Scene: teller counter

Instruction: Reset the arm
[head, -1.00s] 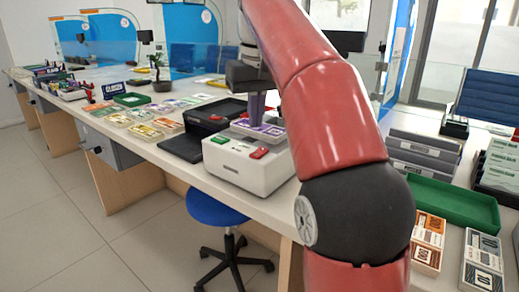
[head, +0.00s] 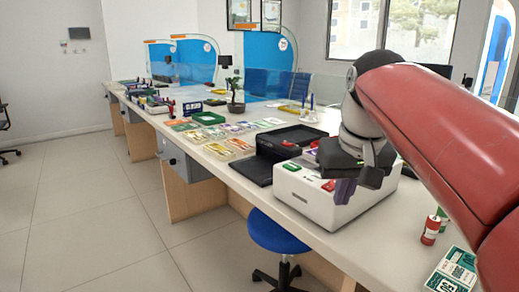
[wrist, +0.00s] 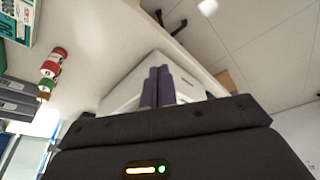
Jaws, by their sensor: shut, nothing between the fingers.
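My gripper (head: 345,191) has dark purple fingers pointing down, in front of the right part of a white counting machine (head: 309,203) in the head view. In the wrist view my gripper (wrist: 157,87) shows its two fingers side by side, closed together with nothing held. The white machine (wrist: 127,88) lies behind the fingers there. My red arm comes in from the right of the head view. The machine's top right is hidden behind my wrist.
A black tray (head: 265,172) sits left of the machine, with banknote stacks (head: 218,150) beyond. A red and green roll (head: 431,230) stands at the right, near a banknote bundle (head: 452,272). A blue stool (head: 274,232) stands before the counter.

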